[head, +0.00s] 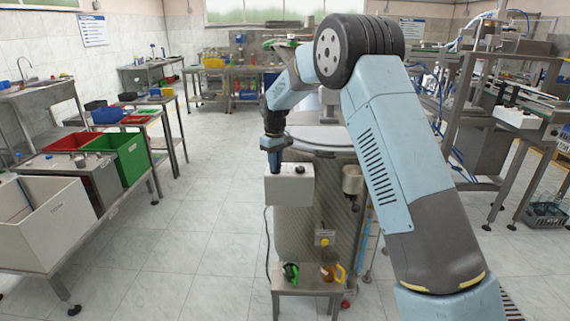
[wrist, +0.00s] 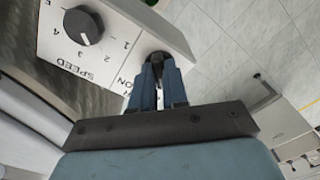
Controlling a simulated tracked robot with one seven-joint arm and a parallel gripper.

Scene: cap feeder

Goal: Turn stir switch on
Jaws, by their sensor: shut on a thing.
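The white control box (head: 289,186) is fixed at the front of the large drum. In the wrist view its white panel (wrist: 117,40) carries a black speed knob (wrist: 84,25) with numbers around it. The stir switch (wrist: 158,57) is a dark knob beside the speed dial, near the word ON. My gripper (wrist: 158,75) is shut on the switch, with its blue fingers on either side of it. The fingers hide part of the switch and some lettering, so I cannot tell its turned position. In the head view my gripper (head: 275,159) is at the box's top left.
A ribbed drum (head: 316,222) stands behind the box. A small stand (head: 308,285) with a green and an orange item is below. A table with red and green bins (head: 131,153) is left; metal machinery is right. Floor at left centre is clear.

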